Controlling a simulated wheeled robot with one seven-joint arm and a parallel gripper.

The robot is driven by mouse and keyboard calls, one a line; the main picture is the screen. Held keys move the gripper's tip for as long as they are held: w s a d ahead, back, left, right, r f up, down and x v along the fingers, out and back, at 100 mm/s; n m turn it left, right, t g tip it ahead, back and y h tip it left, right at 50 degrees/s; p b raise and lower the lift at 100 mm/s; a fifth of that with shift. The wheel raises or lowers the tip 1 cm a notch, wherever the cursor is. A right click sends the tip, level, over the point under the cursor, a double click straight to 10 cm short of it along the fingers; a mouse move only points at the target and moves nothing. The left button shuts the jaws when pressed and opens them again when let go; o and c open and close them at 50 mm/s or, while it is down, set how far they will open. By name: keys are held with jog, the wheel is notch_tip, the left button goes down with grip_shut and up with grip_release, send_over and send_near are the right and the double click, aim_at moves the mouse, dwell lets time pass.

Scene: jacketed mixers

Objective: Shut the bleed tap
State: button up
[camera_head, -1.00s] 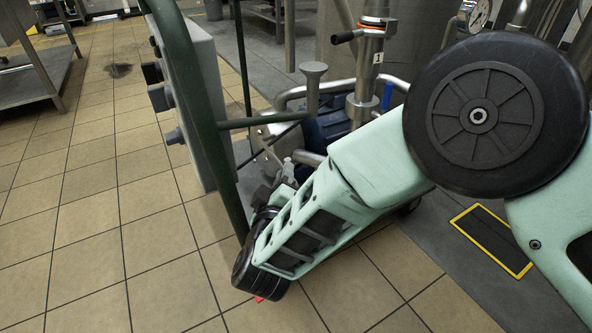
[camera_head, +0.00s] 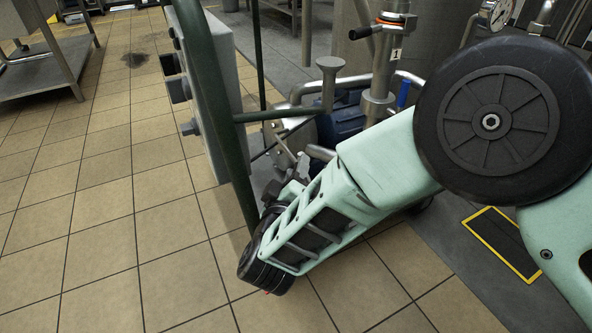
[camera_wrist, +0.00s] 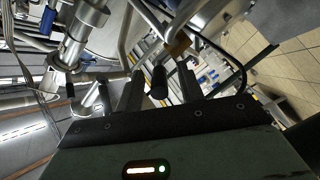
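I cannot tell for sure which fitting is the bleed tap. In the wrist view, the two dark fingers of my gripper (camera_wrist: 160,88) stand apart, with a short black rounded grip (camera_wrist: 159,82) showing between them. Gaps show on both sides of it, and I cannot tell how deep it sits. In the head view, a steel pipe marked 1 carries a black lever handle (camera_head: 361,33) and an orange ring (camera_head: 392,19). A blue handle (camera_head: 403,93) is lower on the right. My fingers are mostly hidden in the head view.
A green post (camera_head: 207,95) with a grey box (camera_head: 228,75) stands close left of my wrist. A steel funnel (camera_head: 330,66) and a blue motor (camera_head: 348,121) are behind my forearm. A pressure gauge (camera_head: 499,13) is at upper right. Tiled floor (camera_head: 100,215) at left is clear.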

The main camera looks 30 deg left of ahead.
jog(key=p+v, duration=0.6)
jog(key=v, duration=1.1)
